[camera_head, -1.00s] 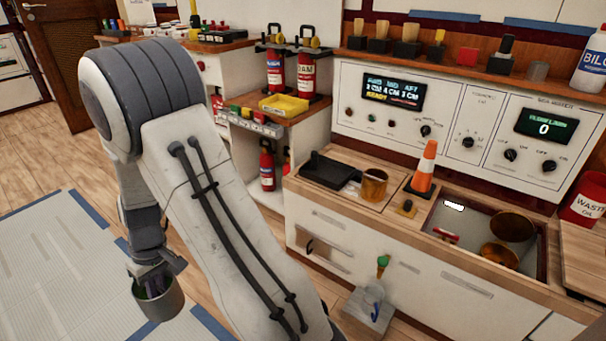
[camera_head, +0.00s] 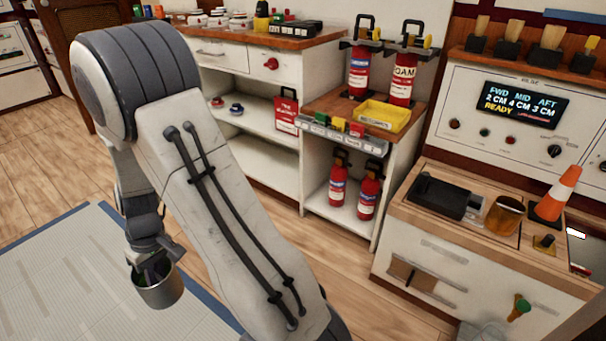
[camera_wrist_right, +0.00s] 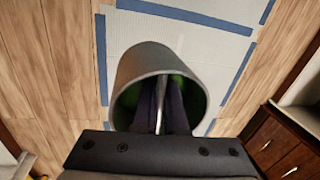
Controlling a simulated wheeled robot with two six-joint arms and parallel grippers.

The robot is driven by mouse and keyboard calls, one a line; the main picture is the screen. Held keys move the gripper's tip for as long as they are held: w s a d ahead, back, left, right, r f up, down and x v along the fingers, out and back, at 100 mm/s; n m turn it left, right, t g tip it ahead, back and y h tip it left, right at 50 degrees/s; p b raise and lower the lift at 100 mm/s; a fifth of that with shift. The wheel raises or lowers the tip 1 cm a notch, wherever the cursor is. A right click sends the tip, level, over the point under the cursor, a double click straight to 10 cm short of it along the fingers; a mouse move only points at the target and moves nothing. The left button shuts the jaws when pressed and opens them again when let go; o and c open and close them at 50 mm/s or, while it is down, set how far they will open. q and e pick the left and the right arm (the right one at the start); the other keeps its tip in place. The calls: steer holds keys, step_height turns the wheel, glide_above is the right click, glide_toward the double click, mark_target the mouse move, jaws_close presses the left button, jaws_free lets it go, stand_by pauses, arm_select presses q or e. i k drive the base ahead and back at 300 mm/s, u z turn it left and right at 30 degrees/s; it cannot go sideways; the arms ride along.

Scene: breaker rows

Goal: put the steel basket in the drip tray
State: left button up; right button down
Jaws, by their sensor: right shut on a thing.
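The steel basket (camera_head: 160,291) is a grey round cup with some green inside. My right gripper (camera_head: 150,264) holds it at the lower left of the head view, above the pale mat. In the right wrist view the basket (camera_wrist_right: 150,62) shows its open mouth toward the camera. The fingers (camera_wrist_right: 160,108) reach into the mouth, shut on a thin grey strip. A black flat tray-like thing (camera_head: 437,196) lies on the right counter; I cannot tell whether it is the drip tray. My left gripper is not in view.
A brown cup (camera_head: 503,215) and an orange cone (camera_head: 556,193) stand on the right counter. Extinguishers (camera_head: 402,78) and a yellow bin (camera_head: 382,116) stand on the middle shelf unit. My right arm hides part of the floor. Wooden floor (camera_head: 350,268) is clear before the shelves.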

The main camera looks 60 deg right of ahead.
mark_target(438, 198)
steer(key=i, duration=0.6)
steer(key=z, duration=2.6)
steer(key=i, duration=0.5)
steer(key=z, duration=0.05)
